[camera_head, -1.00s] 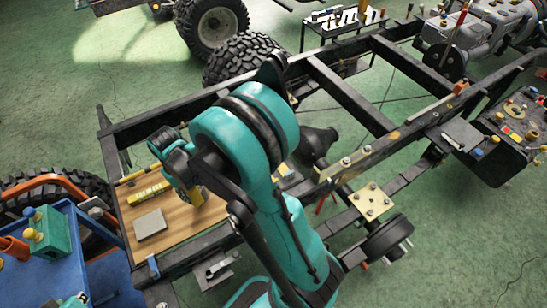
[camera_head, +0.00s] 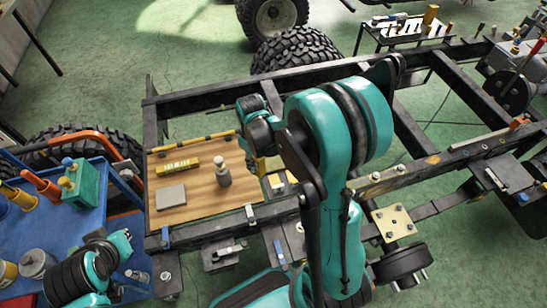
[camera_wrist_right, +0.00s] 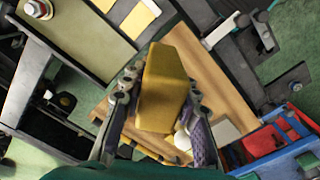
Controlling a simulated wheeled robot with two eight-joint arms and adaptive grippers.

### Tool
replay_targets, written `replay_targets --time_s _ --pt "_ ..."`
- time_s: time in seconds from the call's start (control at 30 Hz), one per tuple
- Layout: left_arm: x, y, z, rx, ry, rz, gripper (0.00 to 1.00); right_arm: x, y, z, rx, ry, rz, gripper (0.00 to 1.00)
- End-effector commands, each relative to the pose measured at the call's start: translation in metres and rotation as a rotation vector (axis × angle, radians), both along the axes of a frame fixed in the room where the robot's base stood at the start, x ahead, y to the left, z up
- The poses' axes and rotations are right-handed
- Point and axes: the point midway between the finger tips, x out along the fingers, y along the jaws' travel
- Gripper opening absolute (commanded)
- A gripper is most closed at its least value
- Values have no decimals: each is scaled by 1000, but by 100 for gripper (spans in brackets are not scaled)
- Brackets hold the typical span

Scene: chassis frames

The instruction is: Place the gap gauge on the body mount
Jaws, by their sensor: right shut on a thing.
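My right gripper (camera_wrist_right: 160,84) is shut on a yellow block, taken to be the gap gauge (camera_wrist_right: 165,98); the block fills the space between the fingers in the right wrist view. In the head view a yellow part of the gauge (camera_head: 262,166) shows beside my right arm, near the right edge of the wooden board; the arm hides most of the gripper. I cannot tell which is the body mount. My left gripper is out of view.
The wooden board (camera_head: 203,205) carries a yellow bar (camera_head: 178,166), a grey plate (camera_head: 171,196) and a grey bottle-like part (camera_head: 222,175). Black chassis rails (camera_head: 200,98) surround it. A blue cart (camera_head: 40,250) with tools stands at the left, beside part of my left arm.

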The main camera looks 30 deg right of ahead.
Motion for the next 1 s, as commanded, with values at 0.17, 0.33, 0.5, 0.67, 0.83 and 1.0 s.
replay_targets --time_s 0.17,0.33,0.5,0.67,0.83,1.0 --pt "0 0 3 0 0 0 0 -6 -34 6 0 0 224 0" --pt "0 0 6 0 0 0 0 -17 -75 13 0 0 531 0" --pt "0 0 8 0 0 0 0 -29 -107 18 0 -1 787 0" --pt "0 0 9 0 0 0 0 -36 -124 21 0 -1 934 0" --pt "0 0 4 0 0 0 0 -27 -127 14 0 -1 990 0" --pt "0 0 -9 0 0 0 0 10 -119 -11 0 -1 994 0"
